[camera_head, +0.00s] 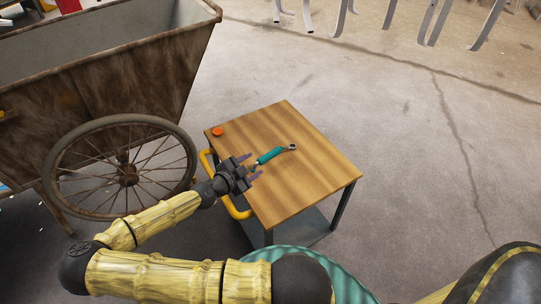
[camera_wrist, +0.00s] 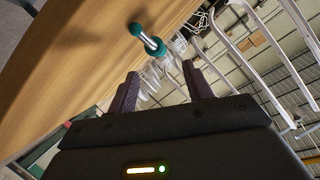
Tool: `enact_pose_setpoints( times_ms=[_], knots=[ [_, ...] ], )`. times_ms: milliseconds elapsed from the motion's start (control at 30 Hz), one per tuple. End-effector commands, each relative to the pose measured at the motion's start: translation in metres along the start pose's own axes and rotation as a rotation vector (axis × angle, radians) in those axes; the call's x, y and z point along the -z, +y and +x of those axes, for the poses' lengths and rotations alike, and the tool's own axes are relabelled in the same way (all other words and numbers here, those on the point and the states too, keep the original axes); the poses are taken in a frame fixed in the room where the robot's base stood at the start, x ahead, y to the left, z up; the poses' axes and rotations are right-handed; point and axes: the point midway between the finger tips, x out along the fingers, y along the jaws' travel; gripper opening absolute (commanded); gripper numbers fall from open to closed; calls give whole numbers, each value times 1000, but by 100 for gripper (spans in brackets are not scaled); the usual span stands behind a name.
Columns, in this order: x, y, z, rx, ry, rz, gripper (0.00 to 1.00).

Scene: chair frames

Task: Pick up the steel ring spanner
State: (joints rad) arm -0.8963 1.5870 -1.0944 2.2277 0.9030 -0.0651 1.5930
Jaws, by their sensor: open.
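The steel ring spanner (camera_head: 270,156) lies on the wooden top of a small trolley table (camera_head: 310,172). It has a teal handle and a bright ring end pointing to the far right. My gripper (camera_head: 253,168) is open and empty, at the table's left side, with its fingers pointing at the near end of the handle. In the wrist view, a teal and steel piece (camera_wrist: 148,40), seemingly the spanner seen nearly end-on, shows just beyond the open fingertips (camera_wrist: 160,72). I cannot tell the exact gap or whether they touch.
A small orange round object (camera_head: 218,131) sits at the table's far left corner. A yellow handle (camera_head: 236,209) runs along the table's left side. A rusty cart with a spoked wheel (camera_head: 128,174) stands left. Chair frames (camera_head: 437,20) hang at the top. The table's right half is clear.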

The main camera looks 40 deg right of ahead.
Motion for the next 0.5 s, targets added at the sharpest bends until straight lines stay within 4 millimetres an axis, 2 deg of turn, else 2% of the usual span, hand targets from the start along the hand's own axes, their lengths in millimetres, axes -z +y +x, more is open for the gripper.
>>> enact_pose_setpoints(
  times_ms=[100,300,500],
  knots=[
    [0,0,17,-1,0,1,50],
    [-2,-1,39,4,-2,-1,50],
    [-1,-1,44,4,-2,-1,50]
  ],
)
